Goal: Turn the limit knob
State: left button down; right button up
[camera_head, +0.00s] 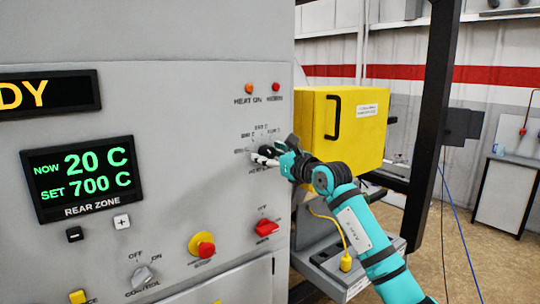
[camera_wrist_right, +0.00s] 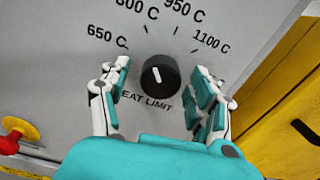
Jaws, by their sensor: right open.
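The limit knob (camera_wrist_right: 161,75) is a round black knob with a white pointer line, above the label HEAT LIMIT, whose start is partly hidden. Its marks read 650 C, 800 C, 950 C and 1100 C. The pointer tilts slightly left of straight up, roughly toward the 800 C mark. My right gripper (camera_wrist_right: 162,80) is open, with one finger on each side of the knob and a visible gap to it on both sides. In the head view my right gripper (camera_head: 274,157) is at the grey panel and covers much of the knob area. My left gripper is out of view.
The grey panel (camera_head: 180,100) also carries a green display (camera_head: 83,178), a red button on a yellow base (camera_head: 203,247), a red switch (camera_head: 266,227) and a control knob (camera_head: 143,275). A yellow box (camera_head: 358,135) stands to the right, behind my right arm.

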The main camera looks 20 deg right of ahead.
jog(key=v, duration=1.2)
